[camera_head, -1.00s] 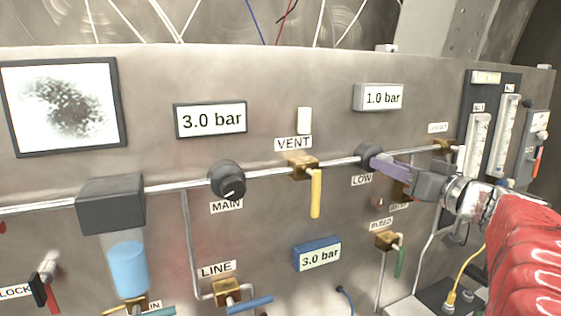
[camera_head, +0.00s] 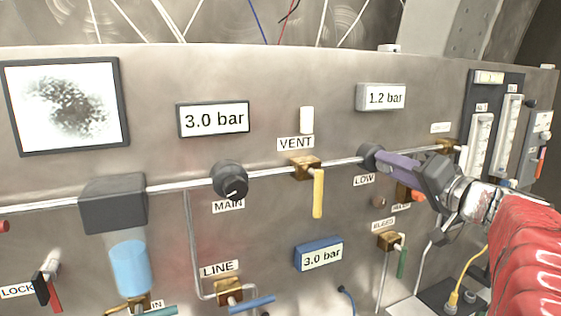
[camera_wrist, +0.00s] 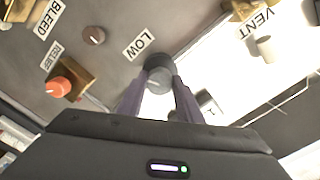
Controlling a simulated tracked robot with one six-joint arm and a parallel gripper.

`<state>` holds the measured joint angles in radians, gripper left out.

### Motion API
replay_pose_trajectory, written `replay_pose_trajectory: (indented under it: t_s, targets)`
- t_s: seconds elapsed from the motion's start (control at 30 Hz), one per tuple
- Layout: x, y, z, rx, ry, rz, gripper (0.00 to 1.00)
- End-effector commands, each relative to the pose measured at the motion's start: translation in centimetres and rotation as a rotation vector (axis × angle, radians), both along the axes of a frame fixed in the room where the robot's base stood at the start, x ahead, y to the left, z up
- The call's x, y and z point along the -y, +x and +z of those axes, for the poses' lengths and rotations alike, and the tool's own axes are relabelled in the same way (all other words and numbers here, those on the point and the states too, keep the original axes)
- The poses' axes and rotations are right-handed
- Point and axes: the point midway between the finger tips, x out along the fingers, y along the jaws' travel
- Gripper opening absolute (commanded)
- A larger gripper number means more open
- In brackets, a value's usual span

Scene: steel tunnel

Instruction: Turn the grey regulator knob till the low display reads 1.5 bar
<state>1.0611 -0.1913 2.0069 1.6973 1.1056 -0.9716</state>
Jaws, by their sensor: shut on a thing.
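The grey regulator knob (camera_head: 371,156) sits on the pipe above the LOW label (camera_head: 364,181). My gripper (camera_head: 380,160) comes from the right, and its purple fingers are shut on the knob. In the wrist view the knob (camera_wrist: 159,72) lies between the two fingertips (camera_wrist: 158,84), beside the LOW label (camera_wrist: 139,44). The low display (camera_head: 381,97), in a light grey frame above the knob, reads 1.2 bar. My wrist is rolled, and the gripper body hides part of the panel behind it.
The MAIN knob (camera_head: 230,180) and its 3.0 bar display (camera_head: 213,118) are to the left. The yellow VENT handle (camera_head: 318,193) hangs left of my gripper. A blue-framed display (camera_head: 319,254) reads 3.0 bar. An orange knob (camera_wrist: 60,86) is close beside my fingers.

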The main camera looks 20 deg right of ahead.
Motion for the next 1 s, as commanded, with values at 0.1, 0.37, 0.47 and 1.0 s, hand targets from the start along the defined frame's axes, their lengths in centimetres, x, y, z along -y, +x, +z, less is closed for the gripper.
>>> replay_pose_trajectory:
  t_s: [0.1,0.37,0.47,1.0]
  targets:
    - [0.15,-0.03,-0.11,-0.004,0.082,-0.004,0.10]
    - [0.17,-0.03,-0.13,-0.007,0.191,-0.004,0.10]
    - [0.18,-0.03,-0.15,-0.009,0.208,-0.005,0.10]
    - [0.18,-0.03,-0.17,-0.009,0.215,-0.005,0.42]
